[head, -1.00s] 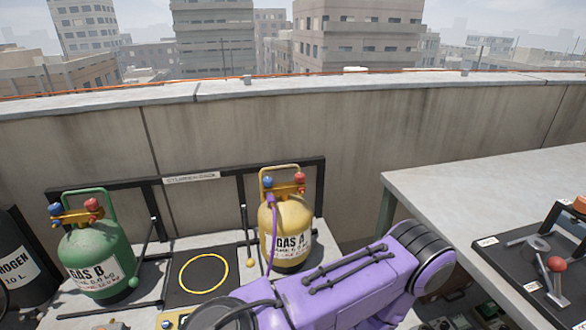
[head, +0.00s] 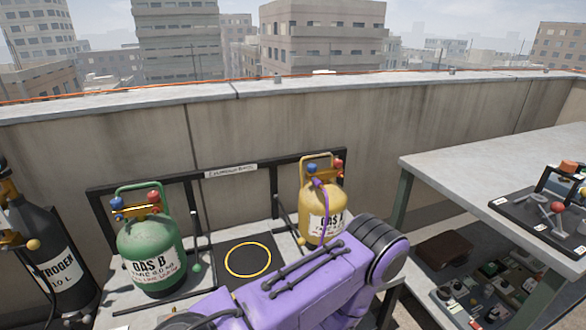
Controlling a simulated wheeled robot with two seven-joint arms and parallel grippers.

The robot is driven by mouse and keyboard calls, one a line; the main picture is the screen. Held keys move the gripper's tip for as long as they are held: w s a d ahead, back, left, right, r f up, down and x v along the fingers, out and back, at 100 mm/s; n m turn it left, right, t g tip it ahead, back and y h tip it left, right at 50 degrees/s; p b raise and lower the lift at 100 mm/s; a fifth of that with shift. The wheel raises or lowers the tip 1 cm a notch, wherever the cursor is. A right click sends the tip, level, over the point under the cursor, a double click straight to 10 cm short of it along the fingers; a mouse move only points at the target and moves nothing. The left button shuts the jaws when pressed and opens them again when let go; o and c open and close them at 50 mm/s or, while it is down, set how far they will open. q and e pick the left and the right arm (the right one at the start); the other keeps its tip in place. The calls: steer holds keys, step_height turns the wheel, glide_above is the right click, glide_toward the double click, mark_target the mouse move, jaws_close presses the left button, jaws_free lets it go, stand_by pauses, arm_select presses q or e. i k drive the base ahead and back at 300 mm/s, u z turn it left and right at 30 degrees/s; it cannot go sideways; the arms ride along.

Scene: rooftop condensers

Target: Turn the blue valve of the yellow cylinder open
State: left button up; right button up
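The yellow cylinder (head: 319,209), labelled GAS A, stands upright at the right end of the cylinder rack. Its blue valve (head: 312,168) is at the top left of the cylinder, and a red valve (head: 337,164) sits at the top right. A purple hose runs from near the valves down the cylinder's front. My purple arm (head: 300,285) crosses the lower middle of the view and hides the cylinder's lower right part. Neither gripper shows, so I cannot see whether either one touches the valve.
A green cylinder (head: 150,250) labelled GAS B stands left of a yellow ring (head: 248,244) on a black mat. A black nitrogen cylinder (head: 52,255) is at far left.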

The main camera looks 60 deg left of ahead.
mark_target(311, 167)
steer(key=u, duration=0.95)
steer(key=i, duration=0.3)
